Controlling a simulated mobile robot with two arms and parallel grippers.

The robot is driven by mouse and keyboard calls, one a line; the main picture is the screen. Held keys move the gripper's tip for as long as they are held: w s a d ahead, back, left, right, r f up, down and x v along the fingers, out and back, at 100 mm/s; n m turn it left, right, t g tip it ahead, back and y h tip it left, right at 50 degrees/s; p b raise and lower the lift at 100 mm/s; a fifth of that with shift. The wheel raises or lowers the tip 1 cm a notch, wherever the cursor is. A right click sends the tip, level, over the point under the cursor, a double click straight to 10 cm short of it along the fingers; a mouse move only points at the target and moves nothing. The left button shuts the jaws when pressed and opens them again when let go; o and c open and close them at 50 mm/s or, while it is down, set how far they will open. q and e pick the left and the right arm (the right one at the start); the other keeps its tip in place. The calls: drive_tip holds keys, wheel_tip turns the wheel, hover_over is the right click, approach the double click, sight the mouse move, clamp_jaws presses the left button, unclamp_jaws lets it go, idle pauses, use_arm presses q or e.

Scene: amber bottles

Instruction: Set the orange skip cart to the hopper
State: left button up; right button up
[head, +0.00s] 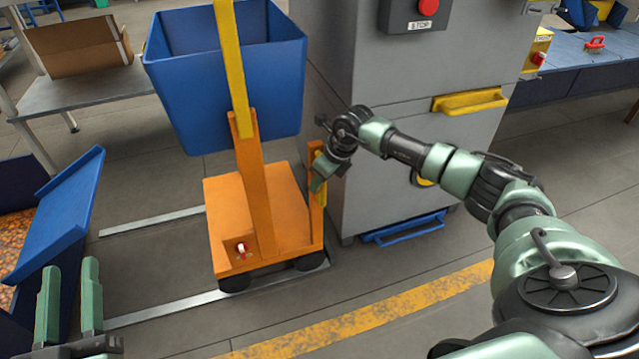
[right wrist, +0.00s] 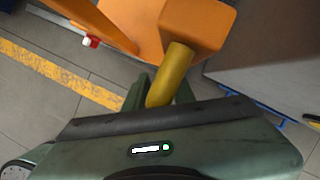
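The orange skip cart (head: 225,215) stands upright on dark wheels beside the grey machine, carrying a blue skip (head: 215,95) on its orange post. A yellow bar (head: 229,60) rises in front of the skip. My right gripper (head: 319,180) is at the yellow handle on the cart's right side. In the right wrist view the yellow handle (right wrist: 174,70) runs between the fingers, which appear shut on it. My left gripper (head: 68,300) is open and empty at lower left, away from the cart.
Metal floor strips (head: 150,222) run left from the cart. A blue-walled bin (head: 60,215) with orange-brown contents stands at left. The grey machine (head: 400,160) is close on the right. A grey table (head: 85,88) with a cardboard box (head: 80,45) stands behind left.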

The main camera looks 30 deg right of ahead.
drive_tip(key=shift+f, duration=0.1)
clamp_jaws()
idle(1.5)
